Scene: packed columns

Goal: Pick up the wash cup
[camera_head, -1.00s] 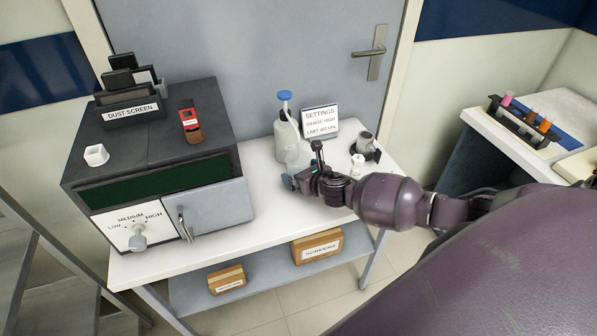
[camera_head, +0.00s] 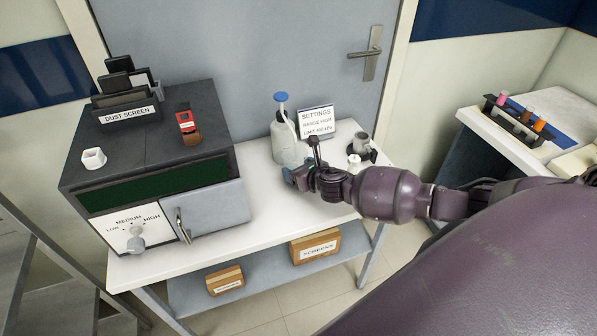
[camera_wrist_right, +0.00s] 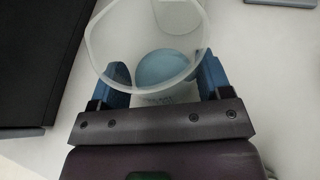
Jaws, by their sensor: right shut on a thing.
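A clear, colourless cup, which I take to be the wash cup (camera_wrist_right: 100,55), is between the blue fingers of my right gripper (camera_wrist_right: 165,88) in the right wrist view. A pale blue round patch shows through it. In the head view my right gripper (camera_head: 292,176) is over the white table, in front of the wash bottle with the blue cap (camera_head: 284,142). The cup cannot be made out clearly there behind the fingers. The right gripper is shut on the cup. I cannot tell whether the cup touches the table. My left gripper is out of view.
A dark machine (camera_head: 150,170) fills the left of the table (camera_head: 260,215). A settings sign (camera_head: 316,120) and a dark holder with a grey cup (camera_head: 361,143) stand behind the gripper. The table front is clear. A tube rack (camera_head: 520,120) stands on the right bench.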

